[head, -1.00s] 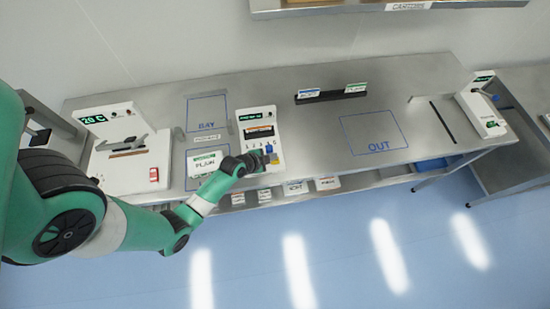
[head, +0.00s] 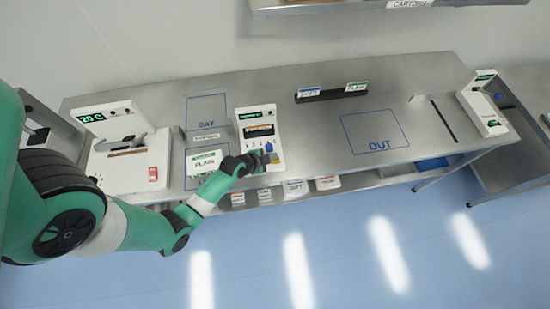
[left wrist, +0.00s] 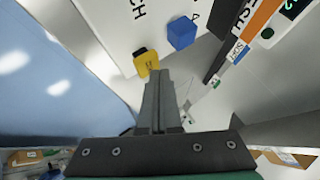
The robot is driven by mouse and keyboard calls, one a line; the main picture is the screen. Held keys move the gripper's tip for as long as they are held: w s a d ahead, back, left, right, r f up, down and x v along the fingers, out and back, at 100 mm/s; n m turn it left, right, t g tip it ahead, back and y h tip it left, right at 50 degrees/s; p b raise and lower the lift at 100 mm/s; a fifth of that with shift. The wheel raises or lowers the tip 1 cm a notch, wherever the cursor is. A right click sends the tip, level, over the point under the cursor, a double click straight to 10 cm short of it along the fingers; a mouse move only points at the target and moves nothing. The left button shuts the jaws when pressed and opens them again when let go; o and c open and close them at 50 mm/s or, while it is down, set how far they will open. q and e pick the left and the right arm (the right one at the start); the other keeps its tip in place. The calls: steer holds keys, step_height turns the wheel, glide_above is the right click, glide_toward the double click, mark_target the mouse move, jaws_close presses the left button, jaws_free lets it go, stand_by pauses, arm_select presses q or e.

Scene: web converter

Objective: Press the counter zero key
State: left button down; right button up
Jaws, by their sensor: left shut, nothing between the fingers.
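The blue key also shows in the head view (head: 268,147). The print on the yellow key is too small to read. My left gripper (left wrist: 158,73) is shut and empty. Its fingertips are right by the yellow key's lower edge; I cannot tell whether they touch. In the head view the left gripper (head: 265,158) is at the unit's lower front. My right gripper is not in view.
A white machine with a green display (head: 125,168) stands at the left. A white pack (head: 203,162) lies beside my left arm. A dark rack (head: 330,95) holds cards at the back. The marked OUT area (head: 374,130) is bare. Another white device (head: 482,112) stands at the right.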

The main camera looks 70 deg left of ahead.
arm_select(q)
steer(key=shift+f+b, duration=0.65)
steer(key=shift+f, duration=0.1)
stand_by(0.4)
stand_by(0.4)
steer(key=shift+r+p, duration=1.15)
steer(key=shift+r, duration=0.1)
steer(key=shift+r, duration=0.1)
step_height(320, 180, up, 5)
steer(key=p, duration=0.4)
steer(key=shift+p, duration=0.4)
